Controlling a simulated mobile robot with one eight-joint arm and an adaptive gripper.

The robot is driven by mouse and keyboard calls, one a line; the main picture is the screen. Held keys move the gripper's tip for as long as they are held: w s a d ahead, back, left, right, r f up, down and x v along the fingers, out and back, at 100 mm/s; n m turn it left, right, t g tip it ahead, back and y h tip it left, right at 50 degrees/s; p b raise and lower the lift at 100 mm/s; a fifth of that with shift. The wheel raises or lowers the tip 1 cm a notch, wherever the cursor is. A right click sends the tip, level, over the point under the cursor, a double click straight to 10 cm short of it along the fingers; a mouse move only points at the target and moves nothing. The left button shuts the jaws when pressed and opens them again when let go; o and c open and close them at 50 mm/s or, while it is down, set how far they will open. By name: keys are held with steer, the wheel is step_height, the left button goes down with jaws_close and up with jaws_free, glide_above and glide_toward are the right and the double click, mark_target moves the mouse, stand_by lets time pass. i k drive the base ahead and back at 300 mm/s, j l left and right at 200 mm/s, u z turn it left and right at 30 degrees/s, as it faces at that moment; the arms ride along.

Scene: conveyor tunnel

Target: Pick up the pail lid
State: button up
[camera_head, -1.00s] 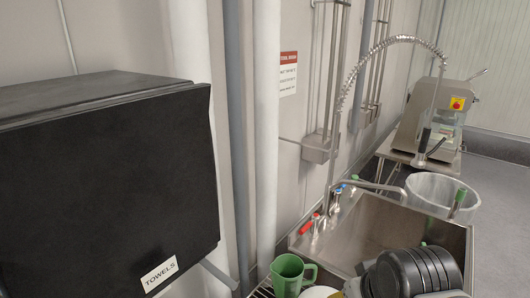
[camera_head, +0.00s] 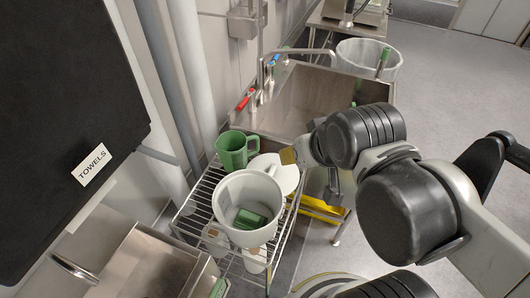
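A white round piece that looks like the pail lid (camera_head: 288,180) lies on the wire rack, behind and to the right of a white pail (camera_head: 226,193). The pail partly covers it. The pail stands upright with a green item (camera_head: 248,218) inside. My gripper (camera_head: 318,168) is at the end of my arm, to the right of the lid and above it in the picture. My dark wrist joints hide much of it, and its fingers do not show clearly. I cannot tell whether it touches the lid.
A green mug (camera_head: 236,150) stands on the wire rack (camera_head: 190,207) beside the lid. Smaller white containers (camera_head: 256,258) stand low at the rack. A steel sink (camera_head: 312,98) lies behind. A black towel dispenser (camera_head: 60,90) fills the upper left. Grey floor is open on the right.

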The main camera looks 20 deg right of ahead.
mark_target(287, 177)
steer(key=j+z, duration=0.1)
steer(key=z, duration=0.25)
steer(key=k+j+z, duration=0.1)
steer(key=z, duration=0.25)
steer(key=j+z, duration=0.15)
steer(key=z, duration=0.25)
steer(key=j+z, duration=0.15)
steer(key=z, duration=0.2)
steer(key=k+j+z, duration=0.15)
steer(key=z, duration=0.25)
